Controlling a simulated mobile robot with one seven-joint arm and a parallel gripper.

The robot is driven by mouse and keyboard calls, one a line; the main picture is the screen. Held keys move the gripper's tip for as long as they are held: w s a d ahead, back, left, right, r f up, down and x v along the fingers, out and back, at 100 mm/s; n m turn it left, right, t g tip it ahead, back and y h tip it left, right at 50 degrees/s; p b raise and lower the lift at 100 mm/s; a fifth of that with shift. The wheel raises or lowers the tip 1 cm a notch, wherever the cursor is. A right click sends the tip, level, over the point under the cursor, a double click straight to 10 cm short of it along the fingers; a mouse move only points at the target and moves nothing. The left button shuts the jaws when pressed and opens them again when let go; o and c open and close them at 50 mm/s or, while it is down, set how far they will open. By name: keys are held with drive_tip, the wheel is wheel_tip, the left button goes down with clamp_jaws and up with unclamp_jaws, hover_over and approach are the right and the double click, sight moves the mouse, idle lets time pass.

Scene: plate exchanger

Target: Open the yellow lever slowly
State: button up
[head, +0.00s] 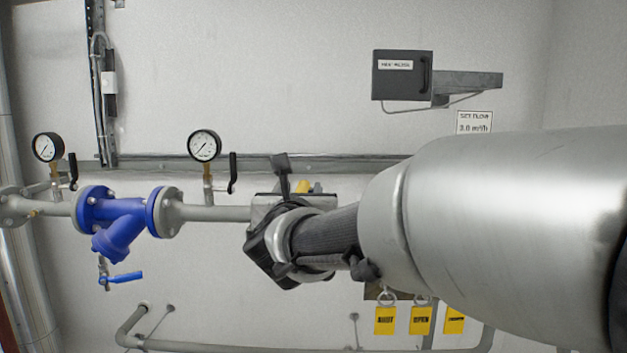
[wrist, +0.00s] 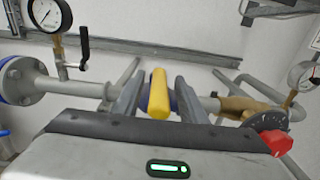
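The yellow lever (wrist: 158,94) shows in the wrist view, standing upright in front of the grey pipe. A small piece of the yellow lever (head: 302,187) also shows in the head view above my wrist. My gripper (wrist: 158,95) has its two fingers on either side of the lever, with a visible gap on each side. The gripper is open around the lever and does not appear to touch it. In the head view my arm and wrist hide most of the lever and the valve body.
A blue strainer (head: 122,222) sits on the pipe at left, with two gauges (head: 204,146) above. A red knob (wrist: 277,142) and brass fitting (wrist: 240,107) are right of the gripper. Yellow tags (head: 420,320) hang below my arm. A grey box (head: 402,75) is on the wall.

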drive_tip(key=shift+w, duration=0.3)
drive_tip(key=shift+s, duration=0.1)
clamp_jaws()
drive_tip(key=shift+f, duration=0.1)
